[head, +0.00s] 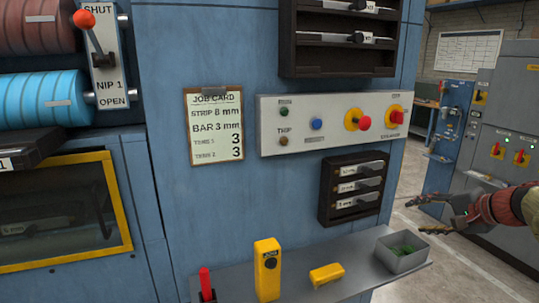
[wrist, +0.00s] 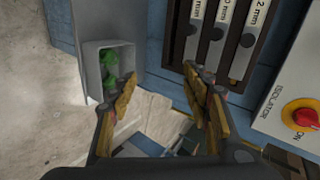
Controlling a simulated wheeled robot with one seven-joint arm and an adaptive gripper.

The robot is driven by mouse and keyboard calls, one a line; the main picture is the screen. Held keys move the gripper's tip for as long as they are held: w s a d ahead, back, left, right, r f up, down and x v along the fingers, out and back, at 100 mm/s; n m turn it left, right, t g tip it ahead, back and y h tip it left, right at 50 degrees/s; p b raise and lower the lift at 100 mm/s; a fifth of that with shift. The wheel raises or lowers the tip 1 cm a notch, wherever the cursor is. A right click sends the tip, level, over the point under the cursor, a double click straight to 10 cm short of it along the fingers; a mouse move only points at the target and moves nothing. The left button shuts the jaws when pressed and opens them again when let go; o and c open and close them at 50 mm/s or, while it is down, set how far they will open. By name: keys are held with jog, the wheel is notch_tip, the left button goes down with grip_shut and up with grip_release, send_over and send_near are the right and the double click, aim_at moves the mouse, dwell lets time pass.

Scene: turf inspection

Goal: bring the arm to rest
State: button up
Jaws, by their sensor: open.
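My gripper (head: 416,217) shows at the right of the head view, with its arm coming in from the right edge. Its fingers point left and are spread apart with nothing between them. In the wrist view the two yellow-padded fingers (wrist: 160,76) are also apart and empty. The gripper is in the air, to the right of the blue machine panel (head: 240,185) and up and right of the shelf (head: 340,270). A grey bin (head: 406,262) with green pieces in it stands at the shelf's right end. It also shows left of the fingers in the wrist view (wrist: 122,45).
A black rack (head: 352,190) of labelled gauges hangs on the panel, below a control plate (head: 290,125) with a red isolator knob (head: 395,117). A yellow device (head: 267,270), a yellow block (head: 327,275) and a red-handled tool (head: 206,285) are on the shelf. Grey cabinets stand behind the gripper.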

jog(key=s+a+f+n+g+h, duration=0.1)
jog(key=s+a+f+n+g, duration=0.15)
jog(key=s+a+f, duration=0.55)
jog(key=s+a+f+n+g+h, duration=0.2)
jog(key=s+a+n, duration=0.2)
jog(key=s, duration=0.8)
jog(key=s+a+f+n+g+h, duration=0.1)
jog(key=s+a+f+n+g, duration=0.15)
jog(key=s+a+f, duration=0.55)
jog(key=s+a+r+n+t, duration=0.2)
jog(key=s+a+r+n, duration=0.1)
jog(key=s+r, duration=0.1)
jog(key=shift+s+r, duration=0.15)
jog(key=shift+r, duration=0.25)
